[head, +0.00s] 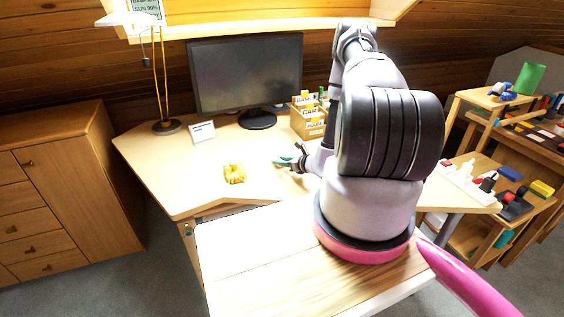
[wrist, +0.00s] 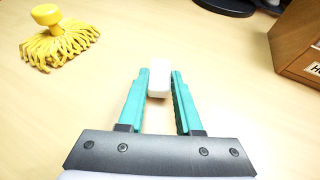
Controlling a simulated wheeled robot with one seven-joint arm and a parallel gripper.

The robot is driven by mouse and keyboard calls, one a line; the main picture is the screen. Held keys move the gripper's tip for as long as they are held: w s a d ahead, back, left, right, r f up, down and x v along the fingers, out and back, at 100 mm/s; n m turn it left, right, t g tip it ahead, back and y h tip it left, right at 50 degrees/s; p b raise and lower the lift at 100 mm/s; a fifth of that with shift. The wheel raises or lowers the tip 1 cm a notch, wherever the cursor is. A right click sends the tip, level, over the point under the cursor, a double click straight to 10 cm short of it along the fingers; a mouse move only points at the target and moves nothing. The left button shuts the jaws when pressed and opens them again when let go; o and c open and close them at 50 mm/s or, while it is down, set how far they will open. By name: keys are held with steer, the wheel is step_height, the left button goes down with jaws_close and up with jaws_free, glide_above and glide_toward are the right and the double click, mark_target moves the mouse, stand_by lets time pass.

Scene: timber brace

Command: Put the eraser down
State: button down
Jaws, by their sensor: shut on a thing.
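My gripper (head: 291,161) reaches over the desk (head: 211,205), left of my arm in the head view. In the wrist view its teal fingers (wrist: 159,88) are shut on a small white eraser (wrist: 159,78), held between the fingertips. The eraser is over the pale wood desktop. I cannot tell whether its underside touches the surface. In the head view the eraser is too small to make out.
A yellow stringy thing with a knob (wrist: 58,38) lies to the left of the gripper. A wooden box with cards (head: 308,118) stands behind, near the monitor (head: 246,72). A small white sign (head: 202,132) stands farther left. The desktop around the fingers is clear.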

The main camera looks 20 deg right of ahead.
steer(key=c, duration=0.6)
jaws_free()
steer(key=shift+f, duration=0.15)
